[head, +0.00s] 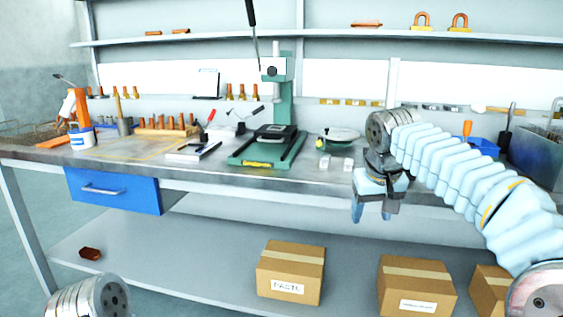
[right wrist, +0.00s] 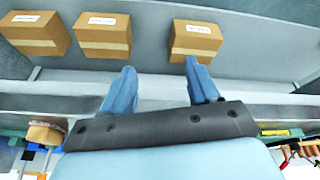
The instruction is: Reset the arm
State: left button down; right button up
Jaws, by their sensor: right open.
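My right arm comes in from the right in the head view, in a pale blue ribbed sleeve. My right gripper (head: 372,210) hangs at the front edge of the workbench (head: 330,180), fingers pointing down. In the right wrist view its two blue fingers (right wrist: 160,85) are apart with nothing between them. Part of my left arm (head: 88,298) shows at the lower left of the head view, but its gripper is out of view.
A green press (head: 283,110) stands mid-bench. A blue drawer (head: 112,190) hangs under the left side. Cardboard boxes (head: 290,270) sit on the lower shelf (head: 205,255). A blue bin (head: 484,146) and grey container (head: 540,155) stand at right.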

jog(key=s+a+f+n+g+y, duration=0.15)
jog(key=a+f, duration=0.25)
jog(key=f, duration=1.4)
jog(key=a+f+g+y, duration=0.1)
jog(key=a+f+y, duration=0.15)
jog(key=f, duration=1.55)
jog(key=s+a+f+m, duration=0.1)
jog(key=s+f+m, duration=0.1)
jog(key=s+f, duration=0.7)
jog(key=s+a+f+m, duration=0.1)
jog(key=s+f, duration=0.8)
jog(key=s, duration=0.6)
jog(key=shift+s+m+g+y, duration=0.3)
jog(key=shift+m+g, duration=0.05)
jog(key=shift+g, duration=0.1)
